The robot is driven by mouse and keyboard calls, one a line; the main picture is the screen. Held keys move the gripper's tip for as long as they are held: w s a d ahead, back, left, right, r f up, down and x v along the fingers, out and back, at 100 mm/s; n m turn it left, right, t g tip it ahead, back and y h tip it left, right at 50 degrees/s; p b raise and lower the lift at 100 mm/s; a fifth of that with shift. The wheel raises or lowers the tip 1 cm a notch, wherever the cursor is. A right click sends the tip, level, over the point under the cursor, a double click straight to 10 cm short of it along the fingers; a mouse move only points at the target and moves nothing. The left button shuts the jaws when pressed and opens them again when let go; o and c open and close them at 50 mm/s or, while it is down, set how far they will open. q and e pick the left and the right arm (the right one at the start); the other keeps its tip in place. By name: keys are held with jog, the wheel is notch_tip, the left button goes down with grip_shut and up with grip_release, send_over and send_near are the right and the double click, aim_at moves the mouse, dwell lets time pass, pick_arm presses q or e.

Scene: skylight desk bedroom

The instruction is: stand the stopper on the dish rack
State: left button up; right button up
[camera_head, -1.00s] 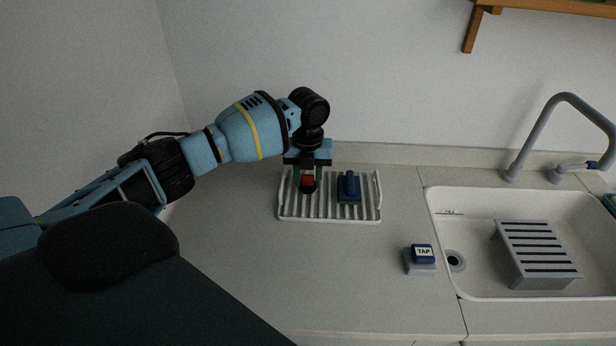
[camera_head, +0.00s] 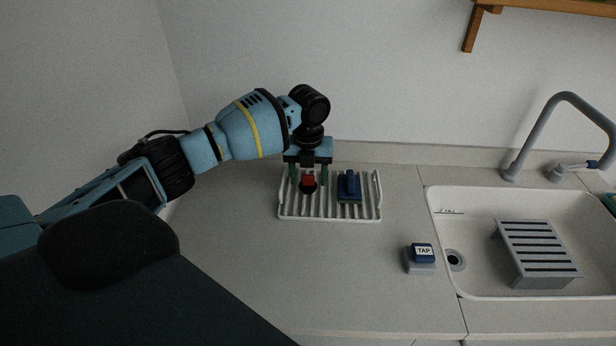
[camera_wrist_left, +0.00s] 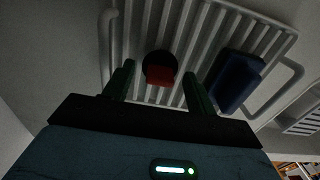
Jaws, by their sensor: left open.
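The stopper, black with a red top (camera_head: 308,183), stands on the left part of the white dish rack (camera_head: 330,215). In the left wrist view the stopper (camera_wrist_left: 158,68) rests on the rack's bars (camera_wrist_left: 196,25), between and beyond my fingertips, apart from both. My left gripper (camera_head: 308,178) is open, its two green fingers spread just behind and above the stopper. The left gripper also shows in the left wrist view (camera_wrist_left: 158,85) with nothing in it. My right gripper is not in view.
A blue and green block (camera_head: 349,187) sits on the rack right of the stopper. A button block marked TAP (camera_head: 421,254) stands on the counter (camera_head: 330,280). The sink (camera_head: 475,270), with a slatted grey stand (camera_head: 540,250) in it, is at the right.

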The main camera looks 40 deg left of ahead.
aim_at(308, 176)
pick_arm(q)
notch_tip(308, 176, up, 12)
jog(key=shift+f, duration=0.2)
dwell(1.4)
